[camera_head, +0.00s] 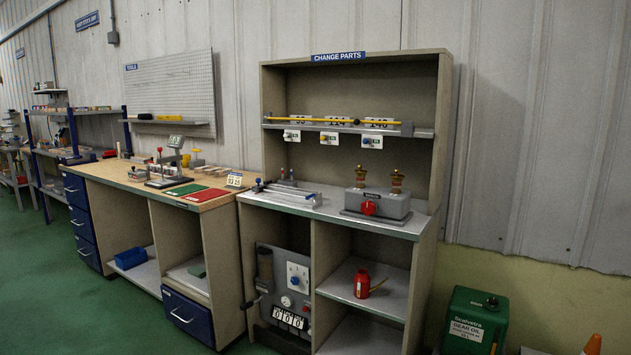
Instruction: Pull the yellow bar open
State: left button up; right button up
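A thin yellow bar (335,120) runs level across the front of the upper shelf of the grey cabinet under the "CHANGE PARTS" sign (338,57). Its left end is near the shelf's left side, and its right end meets a small grey block (407,129). Numbered white labels show partly behind the bar. Neither of my grippers is in view, and nothing is touching the bar.
The cabinet's counter holds a grey box with a red knob (368,207) and a metal fixture (285,194). A red can (363,284) stands on a lower shelf. A wooden workbench (130,182) is at left. Green floor at left is clear.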

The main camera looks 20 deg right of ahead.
aim_at(356, 122)
jog(key=z, duration=0.75)
jog(key=i, duration=1.05)
jog(key=u, duration=0.15)
